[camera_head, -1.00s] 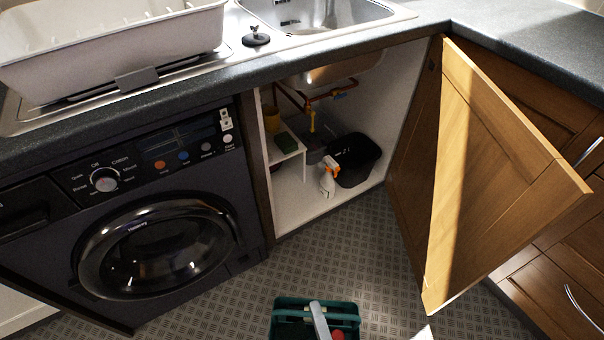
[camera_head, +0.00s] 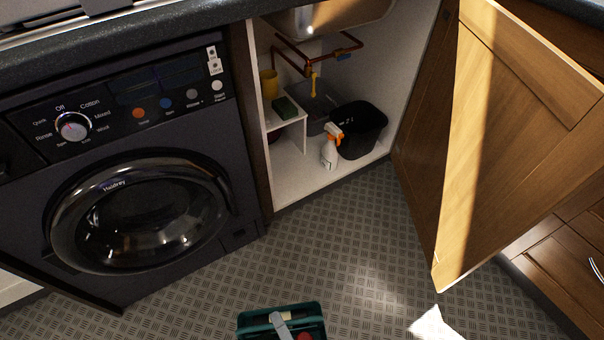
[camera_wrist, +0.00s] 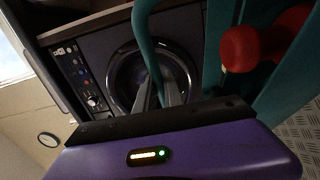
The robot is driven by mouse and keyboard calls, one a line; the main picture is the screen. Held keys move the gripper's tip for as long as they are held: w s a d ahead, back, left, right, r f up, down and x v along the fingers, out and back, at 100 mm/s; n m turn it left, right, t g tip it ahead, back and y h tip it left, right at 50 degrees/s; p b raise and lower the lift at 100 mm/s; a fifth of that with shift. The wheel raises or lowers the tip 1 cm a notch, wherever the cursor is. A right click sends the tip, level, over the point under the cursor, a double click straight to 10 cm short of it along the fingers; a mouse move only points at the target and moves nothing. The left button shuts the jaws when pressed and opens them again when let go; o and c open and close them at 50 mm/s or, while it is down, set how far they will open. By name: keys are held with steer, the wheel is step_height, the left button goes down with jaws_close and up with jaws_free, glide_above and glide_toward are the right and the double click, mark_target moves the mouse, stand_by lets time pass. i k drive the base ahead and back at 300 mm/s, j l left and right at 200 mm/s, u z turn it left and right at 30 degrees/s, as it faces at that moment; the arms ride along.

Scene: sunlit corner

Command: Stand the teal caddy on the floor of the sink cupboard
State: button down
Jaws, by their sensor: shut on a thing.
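The teal caddy (camera_head: 246,326) shows at the bottom edge of the head view, cut off by the frame, with a grey item and a red item in it. In the wrist view, my gripper (camera_wrist: 160,92) is shut on the caddy's teal handle (camera_wrist: 147,40), and a red-topped item (camera_wrist: 250,48) sits beside the teal wall. The gripper is not visible in the head view. The sink cupboard stands open, with a white floor (camera_head: 290,186). The caddy is in front of the cupboard, outside it; its height above the ground is unclear.
Inside the cupboard, a white spray bottle with orange head (camera_head: 330,150) and a black bin (camera_head: 361,130) stand right. Front-left cupboard floor is clear. The open wooden door (camera_head: 500,140) borders the right; the washing machine (camera_head: 140,215) the left.

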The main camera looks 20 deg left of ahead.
mark_target(293, 175)
steer(key=i+j, duration=0.1)
steer(key=i, duration=0.65)
steer(key=i+j, duration=0.1)
steer(key=i, duration=0.65)
